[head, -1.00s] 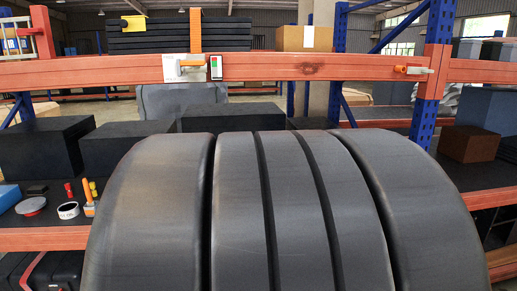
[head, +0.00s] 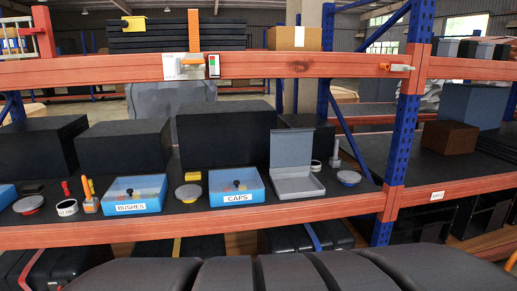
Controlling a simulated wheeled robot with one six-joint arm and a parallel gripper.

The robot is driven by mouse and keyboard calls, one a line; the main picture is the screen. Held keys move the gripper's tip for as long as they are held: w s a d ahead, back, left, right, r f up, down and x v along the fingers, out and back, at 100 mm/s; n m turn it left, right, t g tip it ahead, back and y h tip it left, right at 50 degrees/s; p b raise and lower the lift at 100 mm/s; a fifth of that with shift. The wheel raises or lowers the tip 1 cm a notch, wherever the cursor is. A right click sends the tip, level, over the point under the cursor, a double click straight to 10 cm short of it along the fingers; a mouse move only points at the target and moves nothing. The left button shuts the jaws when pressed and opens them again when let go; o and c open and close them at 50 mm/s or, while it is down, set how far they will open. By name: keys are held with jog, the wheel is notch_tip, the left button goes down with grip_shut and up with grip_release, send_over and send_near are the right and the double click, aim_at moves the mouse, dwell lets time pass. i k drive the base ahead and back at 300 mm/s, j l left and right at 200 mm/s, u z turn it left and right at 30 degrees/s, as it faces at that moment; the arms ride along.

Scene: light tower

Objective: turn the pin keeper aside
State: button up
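On the upper orange beam (head: 270,66), near the right blue post, sits a small fitting (head: 397,68) with an orange end and a pale bar lying along the beam. Further left on the same beam is a pale bracket (head: 181,67) with an upright orange bar (head: 194,32) above it. A small light panel with red and green (head: 213,66) is beside the bracket. I cannot tell for certain which fitting is the pin keeper. My gripper is not in view. A dark ribbed part along the bottom edge looks like my own arm.
The lower shelf holds a blue BUSHES bin (head: 135,195), a blue CAPS bin (head: 236,187), an open grey case (head: 294,170) and large black boxes (head: 122,147). A blue post (head: 401,130) stands at right. A cardboard box (head: 294,38) sits above the beam.

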aim_at(394, 67)
jog(key=k+j, duration=0.2)
jog(key=l, duration=0.1)
jog(key=z, duration=1.05)
